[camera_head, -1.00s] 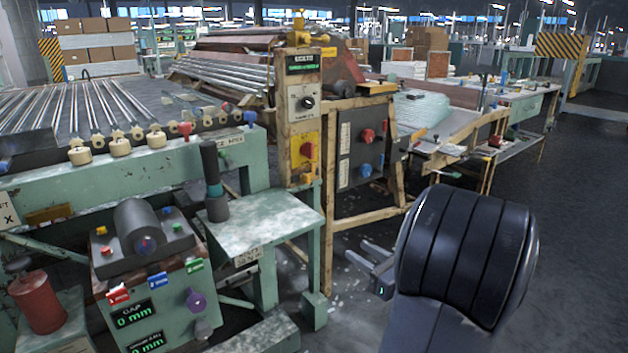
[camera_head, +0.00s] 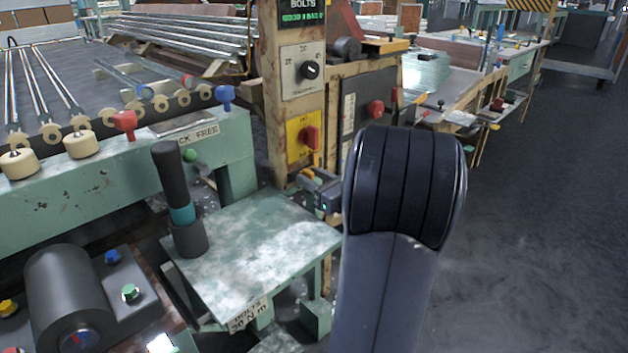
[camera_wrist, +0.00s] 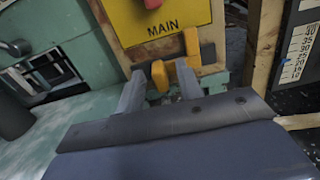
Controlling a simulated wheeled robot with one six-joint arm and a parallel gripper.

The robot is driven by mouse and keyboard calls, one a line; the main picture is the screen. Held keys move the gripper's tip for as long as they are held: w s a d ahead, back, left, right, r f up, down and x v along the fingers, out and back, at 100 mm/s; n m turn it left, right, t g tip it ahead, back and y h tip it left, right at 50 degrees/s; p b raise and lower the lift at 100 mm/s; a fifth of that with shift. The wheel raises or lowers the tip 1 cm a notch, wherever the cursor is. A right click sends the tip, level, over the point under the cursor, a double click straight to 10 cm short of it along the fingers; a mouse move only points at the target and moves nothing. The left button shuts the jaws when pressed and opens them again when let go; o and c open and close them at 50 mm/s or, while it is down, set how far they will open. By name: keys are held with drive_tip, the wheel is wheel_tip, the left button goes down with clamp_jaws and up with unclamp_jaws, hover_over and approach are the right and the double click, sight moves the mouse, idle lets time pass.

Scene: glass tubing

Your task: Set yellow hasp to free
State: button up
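The yellow hasp (camera_wrist: 160,76) sits just below the yellow MAIN panel on the wooden post. It shows as a short upright piece, with another yellow piece (camera_wrist: 192,47) to its right. My gripper (camera_wrist: 160,82) reaches up to it, with one finger on each side of the short piece. The fingers look apart; whether either touches the yellow piece is hard to tell. In the head view my gripper (camera_head: 318,185) is at the post below the yellow panel (camera_head: 302,138), and the hasp itself is mostly hidden there.
A red switch (camera_head: 310,138) is on the yellow panel. A black knob (camera_head: 310,71) sits above it. A green table (camera_head: 255,250) with a dark upright handle (camera_head: 172,180) stands left of my gripper. A plate reading "FREE" (camera_head: 185,130) is on the green beam. Floor at right is clear.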

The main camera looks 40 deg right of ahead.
drive_tip(key=shift+c, duration=0.5)
clamp_jaws()
